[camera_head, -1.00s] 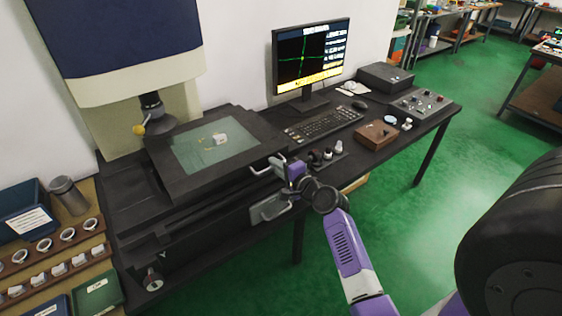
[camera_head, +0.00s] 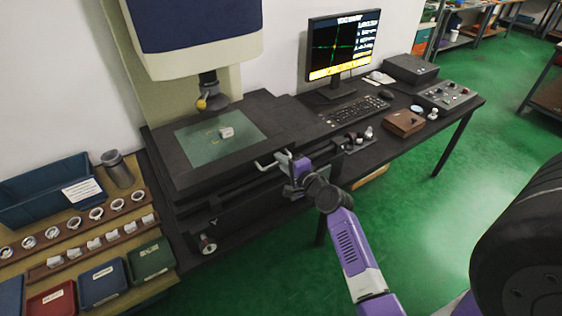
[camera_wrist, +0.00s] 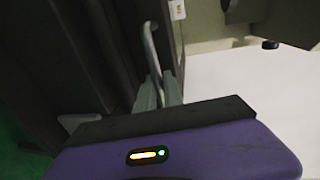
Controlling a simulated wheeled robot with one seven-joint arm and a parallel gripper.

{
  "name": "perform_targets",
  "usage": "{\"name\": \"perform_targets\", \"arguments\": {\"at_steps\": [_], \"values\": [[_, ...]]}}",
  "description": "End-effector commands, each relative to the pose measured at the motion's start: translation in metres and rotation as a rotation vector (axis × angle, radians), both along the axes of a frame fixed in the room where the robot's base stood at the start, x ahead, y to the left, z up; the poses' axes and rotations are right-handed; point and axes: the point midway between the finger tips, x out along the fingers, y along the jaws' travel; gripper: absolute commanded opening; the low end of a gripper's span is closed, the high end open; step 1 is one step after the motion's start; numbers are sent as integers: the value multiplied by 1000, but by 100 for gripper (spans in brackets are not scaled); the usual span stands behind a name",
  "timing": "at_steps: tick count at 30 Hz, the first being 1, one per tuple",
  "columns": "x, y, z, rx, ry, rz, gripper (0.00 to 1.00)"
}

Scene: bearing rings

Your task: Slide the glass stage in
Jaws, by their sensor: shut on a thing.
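The glass stage (camera_head: 200,150) is a pale green glass plate in a dark frame, on the dark machine base at the middle left of the head view. A small pale part (camera_head: 227,132) sits on the glass. A metal handle (camera_head: 268,163) sticks out at the stage's right front side. My gripper (camera_head: 291,163) is at this handle. In the wrist view, my gripper's fingers (camera_wrist: 160,92) are closed around the lower end of the handle (camera_wrist: 150,45). The fingertips are partly hidden in the head view.
The machine's lens (camera_head: 208,92) hangs over the stage's back edge. A monitor (camera_head: 341,46), keyboard (camera_head: 352,109) and control box (camera_head: 447,95) stand to the right. A rack of rings (camera_head: 95,214) and a blue bin (camera_head: 45,195) are at the left. Green floor is clear in front.

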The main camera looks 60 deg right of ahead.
Motion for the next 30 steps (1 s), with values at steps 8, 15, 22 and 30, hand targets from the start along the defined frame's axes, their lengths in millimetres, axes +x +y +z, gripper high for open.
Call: {"name": "perform_targets", "arguments": {"at_steps": [8, 15, 22, 30], "values": [[3, 4, -2, 4, 2, 11, 18], [2, 3, -1, 2, 1, 7, 20], [-9, 9, 1, 2, 1, 5, 20], [-45, 32, 9, 2, 3, 7, 20]]}}
